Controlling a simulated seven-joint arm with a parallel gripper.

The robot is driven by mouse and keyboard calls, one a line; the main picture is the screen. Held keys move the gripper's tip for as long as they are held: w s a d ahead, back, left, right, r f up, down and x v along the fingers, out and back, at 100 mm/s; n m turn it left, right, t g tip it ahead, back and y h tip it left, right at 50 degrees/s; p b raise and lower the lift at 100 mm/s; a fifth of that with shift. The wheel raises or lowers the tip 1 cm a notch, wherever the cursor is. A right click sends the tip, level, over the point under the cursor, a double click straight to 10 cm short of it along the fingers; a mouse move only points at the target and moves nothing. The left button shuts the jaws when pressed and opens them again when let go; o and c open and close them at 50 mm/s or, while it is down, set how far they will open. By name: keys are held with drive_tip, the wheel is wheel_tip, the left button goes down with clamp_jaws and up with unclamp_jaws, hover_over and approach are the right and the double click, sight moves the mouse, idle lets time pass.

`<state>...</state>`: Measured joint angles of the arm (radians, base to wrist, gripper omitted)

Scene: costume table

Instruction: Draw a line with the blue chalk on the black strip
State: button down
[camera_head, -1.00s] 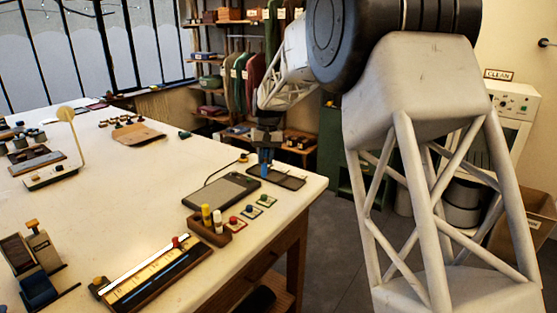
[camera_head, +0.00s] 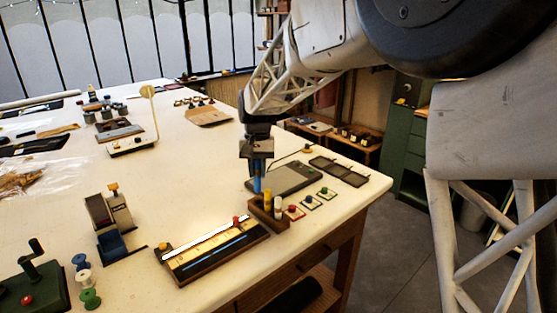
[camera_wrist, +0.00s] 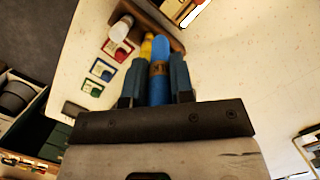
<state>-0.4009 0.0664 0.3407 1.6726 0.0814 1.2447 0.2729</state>
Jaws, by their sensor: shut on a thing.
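My gripper (camera_head: 257,178) is shut on the blue chalk (camera_wrist: 160,65), which points down between the two fingers in the wrist view. In the head view the chalk (camera_head: 257,186) hangs close beside the wooden chalk holder (camera_head: 262,214); whether it touches the holder is unclear. The holder carries a yellow chalk (camera_head: 267,197) and a white chalk (camera_head: 278,204). The wooden board (camera_head: 178,279) lies in front and to the left of the gripper, with a white bar, a cream scale and a black strip (camera_head: 200,267). A blue line shows along the strip.
Red, blue and green button cards (camera_head: 295,212) lie right of the holder. A grey tablet-like pad (camera_head: 288,176) and a dark tray (camera_head: 338,171) lie behind. A stamp-like device (camera_head: 110,220) stands left of the board. The table middle is clear.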

drive_tip(key=s+a+f, duration=0.1)
drive_tip(key=s+a, duration=0.4)
drive_tip(key=s, duration=0.2)
drive_tip(key=s+a+f+m, duration=0.1)
drive_tip(key=s+a+f, duration=0.1)
drive_tip(key=s+a, duration=0.4)
drive_tip(key=shift+s+a+f+h, duration=0.15)
drive_tip(key=shift+s+f+h, duration=0.15)
drive_tip(key=shift+s, duration=0.8)
drive_tip(key=shift+f, duration=0.1)
drive_tip(key=shift+f, duration=2.7)
drive_tip(key=shift+f, duration=0.75)
drive_tip(key=shift+w, duration=0.1)
drive_tip(key=shift+r, duration=0.25)
drive_tip(key=shift+r, duration=2.8)
